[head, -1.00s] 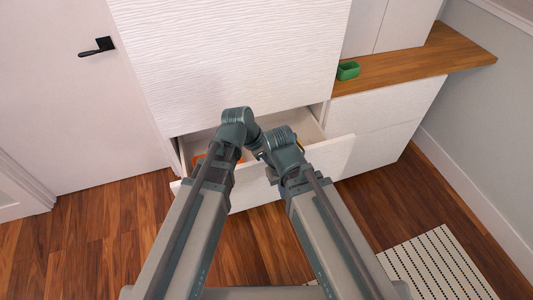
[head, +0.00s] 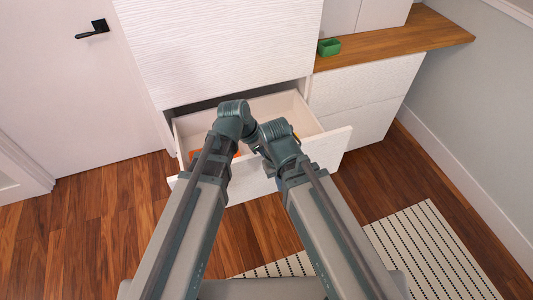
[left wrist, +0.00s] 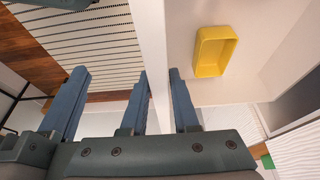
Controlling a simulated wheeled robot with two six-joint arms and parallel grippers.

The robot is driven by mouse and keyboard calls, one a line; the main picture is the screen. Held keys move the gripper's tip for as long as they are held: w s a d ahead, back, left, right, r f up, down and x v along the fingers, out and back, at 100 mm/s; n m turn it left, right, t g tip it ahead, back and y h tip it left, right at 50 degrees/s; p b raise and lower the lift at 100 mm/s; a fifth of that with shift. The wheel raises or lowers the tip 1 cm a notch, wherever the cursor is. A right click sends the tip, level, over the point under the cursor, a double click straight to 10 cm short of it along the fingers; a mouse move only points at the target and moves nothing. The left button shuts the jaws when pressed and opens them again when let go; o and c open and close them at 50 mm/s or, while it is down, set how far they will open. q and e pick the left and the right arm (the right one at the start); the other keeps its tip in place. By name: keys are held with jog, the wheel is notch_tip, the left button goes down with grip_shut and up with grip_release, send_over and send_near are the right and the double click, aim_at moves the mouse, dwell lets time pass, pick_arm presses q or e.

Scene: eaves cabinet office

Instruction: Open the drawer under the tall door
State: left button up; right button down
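The drawer (head: 330,150) under the tall white textured door (head: 220,45) stands open, and its inside shows in the head view. Both my arms reach down to its front panel, and their wrists hide its middle and both fingertips there. In the left wrist view, two blue fingers of my left gripper (left wrist: 157,105) straddle the top edge of the white drawer front (left wrist: 154,45), close on both sides. Another blue finger (left wrist: 65,105) stands outside the drawer to the left, seemingly my right gripper's; its grip cannot be made out.
A yellow tray (left wrist: 214,52) lies inside the drawer, and something orange (head: 236,153) shows beside my left wrist. A green container (head: 329,47) stands on the wooden counter (head: 400,42) at right. A striped rug (head: 425,245) lies front right. Wood floor at left is clear.

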pick_arm(q)
jog(key=o, duration=0.3)
jog(key=p+v, duration=1.2)
jog(key=v, duration=0.1)
jog(key=shift+s+a+r+p, duration=0.1)
jog(key=shift+a+r+p, duration=0.1)
jog(key=shift+r+p, duration=0.2)
jog(key=shift+s+a+n+g+y+p, duration=0.4)
jog(key=shift+s+n+y, duration=0.55)
jog(key=shift+s+n, duration=0.65)
jog(key=shift+s+a+n+g+y+p, duration=0.15)
jog(key=shift+s+a+n+y, duration=0.7)
jog(key=shift+n, duration=1.1)
jog(key=shift+s+a+n+g+y+p, duration=0.3)
jog(key=shift+s+n+y, duration=0.7)
jog(key=shift+s+n, duration=0.8)
jog(key=shift+d, duration=0.1)
